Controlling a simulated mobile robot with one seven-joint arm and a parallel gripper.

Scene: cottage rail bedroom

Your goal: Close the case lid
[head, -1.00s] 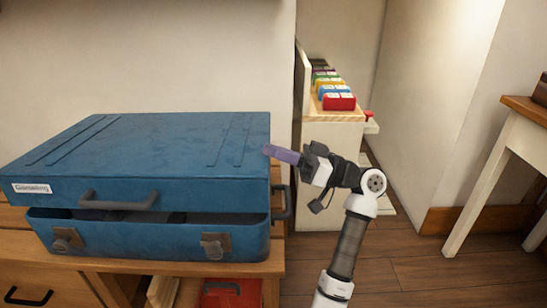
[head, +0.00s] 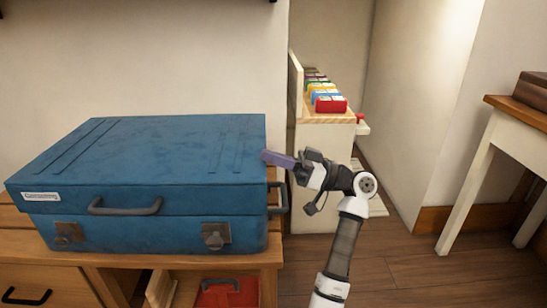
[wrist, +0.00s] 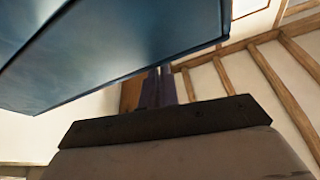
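The blue case (head: 135,233) stands on a wooden cabinet at the left in the head view. Its lid (head: 150,160) is down, and its front edge meets the lower half with no clear gap. The two front latches (head: 215,236) hang on the lower half; I cannot tell if they are fastened. My gripper (head: 266,157) is at the lid's right edge, its purple fingers together and holding nothing. In the wrist view the fingers (wrist: 158,88) are close beside the blue lid (wrist: 110,50); I cannot tell if they touch it.
The wooden cabinet (head: 110,257) has an open shelf below with a red case (head: 226,293). A white unit (head: 322,170) with colourful boxes (head: 328,104) stands behind my arm. A white-legged table (head: 520,135) is at the right. Floor between is clear.

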